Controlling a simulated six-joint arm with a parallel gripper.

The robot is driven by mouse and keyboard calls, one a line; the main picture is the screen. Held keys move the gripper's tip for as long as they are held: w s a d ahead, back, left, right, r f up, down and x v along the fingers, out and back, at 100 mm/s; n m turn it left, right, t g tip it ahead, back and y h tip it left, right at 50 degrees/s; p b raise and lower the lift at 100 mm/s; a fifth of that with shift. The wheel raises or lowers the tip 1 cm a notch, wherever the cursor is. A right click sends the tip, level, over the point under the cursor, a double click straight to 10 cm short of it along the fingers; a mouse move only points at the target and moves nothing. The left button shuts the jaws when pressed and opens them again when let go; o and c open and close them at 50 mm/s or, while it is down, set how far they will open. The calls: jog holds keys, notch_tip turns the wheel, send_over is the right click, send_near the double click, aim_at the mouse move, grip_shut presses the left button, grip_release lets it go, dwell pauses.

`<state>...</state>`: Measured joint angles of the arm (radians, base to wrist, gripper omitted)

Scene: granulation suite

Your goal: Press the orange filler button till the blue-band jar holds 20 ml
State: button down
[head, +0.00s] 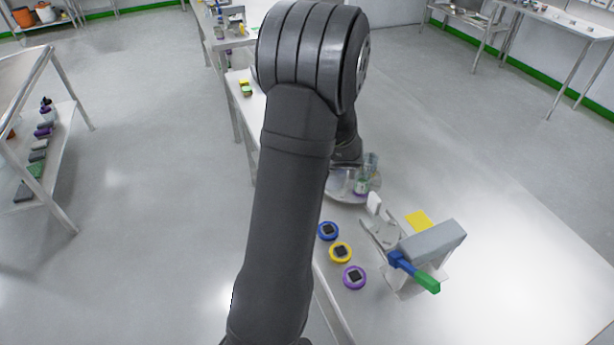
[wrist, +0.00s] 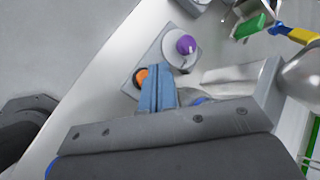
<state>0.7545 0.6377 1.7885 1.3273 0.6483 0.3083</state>
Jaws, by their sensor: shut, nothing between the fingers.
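The orange button (wrist: 141,77) sits on a grey panel (wrist: 152,62) beside a purple knob (wrist: 186,45) in the wrist view. My gripper (wrist: 157,72) is shut and empty, its blue fingers right beside the button and overlapping its edge in the picture. I cannot tell whether they touch it. A bit of blue (wrist: 200,100) shows behind the gripper, perhaps the jar's band, but it is mostly hidden. In the head view, clear jars (head: 362,184) stand by a round grey tray; no blue band or fill level is readable. My arm hides the gripper there.
Blue (head: 328,231), yellow (head: 340,252) and purple (head: 354,277) ringed discs lie near the bench edge. A grey device (head: 432,242) with a blue-green handle (head: 428,282) stands right of them, near a yellow pad (head: 418,219). The bench to the right is clear.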

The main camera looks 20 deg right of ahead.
jog(key=shift+f, duration=1.25)
jog(key=shift+f, duration=0.1)
dwell(1.1)
jog(key=shift+f, duration=0.3)
jog(key=shift+f, duration=0.45)
dwell(0.6)
jog(key=shift+r, duration=0.9)
jog(key=shift+r, duration=0.1)
jog(key=shift+r, duration=2.4)
